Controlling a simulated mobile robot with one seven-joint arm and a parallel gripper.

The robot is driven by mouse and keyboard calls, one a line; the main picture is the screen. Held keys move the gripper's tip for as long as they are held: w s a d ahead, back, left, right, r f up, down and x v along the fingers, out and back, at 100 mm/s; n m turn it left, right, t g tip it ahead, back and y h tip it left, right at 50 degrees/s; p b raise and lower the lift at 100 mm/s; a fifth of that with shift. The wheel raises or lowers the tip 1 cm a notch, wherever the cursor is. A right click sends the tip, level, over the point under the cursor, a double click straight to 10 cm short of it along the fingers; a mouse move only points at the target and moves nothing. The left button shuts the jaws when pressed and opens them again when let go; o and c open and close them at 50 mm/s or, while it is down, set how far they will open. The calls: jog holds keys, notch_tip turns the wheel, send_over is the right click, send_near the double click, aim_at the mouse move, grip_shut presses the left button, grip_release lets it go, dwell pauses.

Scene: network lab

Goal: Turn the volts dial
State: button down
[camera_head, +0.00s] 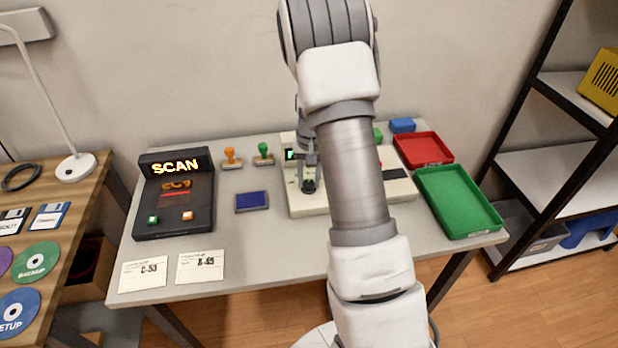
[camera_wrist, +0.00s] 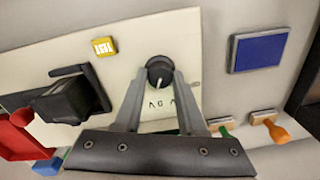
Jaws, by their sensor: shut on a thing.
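The dial is a round black knob with a pale pointer line, in the wrist view (camera_wrist: 157,68) at the upper middle. It sits on a cream panel (camera_wrist: 130,35) with partly legible dark letters below it. My gripper (camera_wrist: 160,78) is shut on the knob, one finger on each side. In the head view my gripper (camera_head: 308,172) is over the left part of the cream device (camera_head: 298,205), where the black knob (camera_head: 308,187) shows just below it. My arm hides much of the device's middle there.
A yellow TEST button (camera_wrist: 104,46) and a black block-like part (camera_wrist: 78,98) are on the panel. A blue pad (camera_head: 252,201), two stamps (camera_head: 232,157) and the SCAN unit (camera_head: 177,195) stand left. Red (camera_head: 425,150) and green (camera_head: 458,201) trays lie right.

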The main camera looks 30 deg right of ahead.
jog(key=c, duration=0.5)
grip_release()
jog(key=shift+r, duration=0.1)
notch_tip(320, 180, up, 17)
jog(key=p, duration=0.2)
jog(key=shift+s+d, duration=0.15)
jog(key=shift+d, duration=0.05)
jog(key=shift+r, duration=0.1)
